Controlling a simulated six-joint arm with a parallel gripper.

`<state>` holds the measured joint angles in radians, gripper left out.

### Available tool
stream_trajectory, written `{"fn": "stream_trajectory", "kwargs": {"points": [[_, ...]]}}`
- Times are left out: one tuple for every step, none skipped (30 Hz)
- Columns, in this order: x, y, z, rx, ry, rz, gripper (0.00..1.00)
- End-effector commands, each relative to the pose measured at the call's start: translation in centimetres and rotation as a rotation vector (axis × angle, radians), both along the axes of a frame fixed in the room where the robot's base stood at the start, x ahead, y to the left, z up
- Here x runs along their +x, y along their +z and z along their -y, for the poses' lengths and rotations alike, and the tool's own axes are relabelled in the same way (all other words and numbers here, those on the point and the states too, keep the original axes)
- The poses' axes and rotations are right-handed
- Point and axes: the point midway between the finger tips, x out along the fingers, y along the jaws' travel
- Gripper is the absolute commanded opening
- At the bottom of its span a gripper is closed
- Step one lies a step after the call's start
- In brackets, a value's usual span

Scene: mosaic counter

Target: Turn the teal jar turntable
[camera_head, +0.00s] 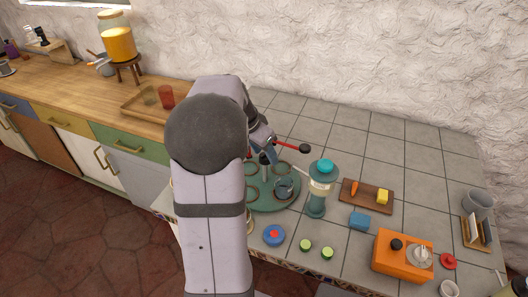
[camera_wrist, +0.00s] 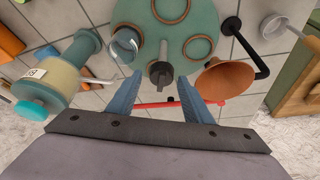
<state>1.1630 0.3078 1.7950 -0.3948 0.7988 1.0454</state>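The teal jar turntable (camera_head: 270,204) is a round green-teal disc with several ring-shaped seats, partly hidden behind my arm in the head view. A small grey-blue cup (camera_head: 284,187) sits in one ring and also shows in the wrist view (camera_wrist: 124,44). My gripper (camera_wrist: 159,77) is open above the disc, its two blue fingers either side of the post in the picture. I cannot tell whether they touch it.
A teal-lidded jar (camera_head: 317,196) stands close right of the turntable. A red bar with a black end (camera_head: 292,147) lies behind it. A copper cone (camera_wrist: 225,78) shows beside my right finger. A blue-red round item (camera_head: 274,235) is in front.

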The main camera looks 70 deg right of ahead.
Motion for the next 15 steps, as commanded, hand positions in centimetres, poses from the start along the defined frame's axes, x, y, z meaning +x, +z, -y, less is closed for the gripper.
{"fn": "stream_trajectory", "kwargs": {"points": [[0.12,-0.06,0.02,-0.001,0.002,0.002,0.49],[0.13,-0.06,0.01,-0.001,0.002,0.002,0.49],[0.13,-0.07,0.02,-0.001,0.002,0.002,0.49],[0.14,-0.07,0.01,-0.001,0.002,0.002,0.49],[0.14,-0.08,0.01,-0.001,0.002,0.002,0.49],[0.15,-0.08,0.02,-0.001,0.002,0.002,0.49],[0.15,-0.08,0.02,0.0,0.003,0.002,0.49],[0.15,-0.07,0.01,0.0,0.003,0.003,0.49],[0.14,-0.06,0.0,0.0,0.007,0.003,0.49],[0.13,-0.05,-0.01,0.0,0.01,0.003,0.49],[0.13,-0.02,-0.01,0.0,0.015,0.003,0.49],[0.11,0.01,-0.01,0.001,0.024,0.003,0.49],[0.1,0.03,-0.03,0.002,0.032,0.003,0.49],[0.07,0.05,-0.06,0.003,0.042,0.003,0.49],[0.06,0.1,-0.07,0.003,0.059,0.002,0.49]]}}
